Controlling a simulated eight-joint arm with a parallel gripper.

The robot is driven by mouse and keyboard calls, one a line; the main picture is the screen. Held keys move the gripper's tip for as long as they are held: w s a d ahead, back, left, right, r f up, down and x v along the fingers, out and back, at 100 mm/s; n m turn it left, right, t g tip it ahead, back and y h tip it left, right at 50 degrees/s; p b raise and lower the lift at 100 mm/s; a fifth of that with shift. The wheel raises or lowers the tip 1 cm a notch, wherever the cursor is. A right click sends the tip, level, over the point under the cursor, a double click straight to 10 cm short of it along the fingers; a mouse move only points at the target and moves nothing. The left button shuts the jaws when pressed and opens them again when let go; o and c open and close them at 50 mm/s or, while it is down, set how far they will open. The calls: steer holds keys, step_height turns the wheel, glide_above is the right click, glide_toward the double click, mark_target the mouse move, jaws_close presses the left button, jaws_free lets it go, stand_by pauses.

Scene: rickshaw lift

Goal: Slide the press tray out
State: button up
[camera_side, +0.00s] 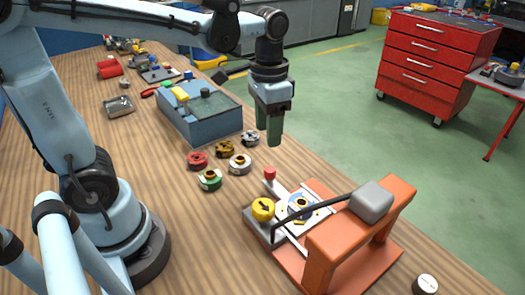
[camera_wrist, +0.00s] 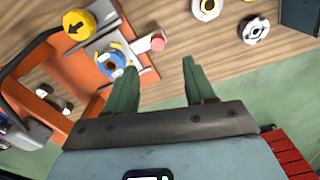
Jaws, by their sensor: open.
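The orange press (camera_side: 318,262) stands on the wooden bench, with a grey block (camera_side: 372,201) on its frame. Its pale press tray (camera_side: 318,190) lies low in front of the frame, with a blue, white and yellow round part (camera_side: 300,207) on it. A red knob (camera_side: 270,174) sits at the tray's outer end; it also shows in the wrist view (camera_wrist: 158,41). A yellow dial with a black arrow (camera_side: 263,209) is beside the tray. My gripper (camera_side: 268,130) is open and empty, pointing down above the bench and the red knob. In the wrist view its green fingers (camera_wrist: 160,74) are apart, touching nothing.
Several round parts, including a red one (camera_side: 198,160) and a green one (camera_side: 210,179), lie left of the press. A blue-grey box (camera_side: 198,122) stands behind them. A white-topped cylinder (camera_side: 425,285) is at front right.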

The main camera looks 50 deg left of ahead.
steer(key=shift+r, duration=0.95)
steer(key=s+f+n+t, duration=0.1)
steer(key=t, duration=0.1)
steer(key=s+a+f+n+t, duration=0.1)
steer(key=t, duration=0.1)
steer(key=s+f+n+t, duration=0.1)
steer(key=t, duration=0.2)
steer(key=shift+s+a+f, duration=0.1)
steer(key=shift+s+a, duration=0.05)
steer(key=shift+s, duration=0.15)
stand_by(1.0)
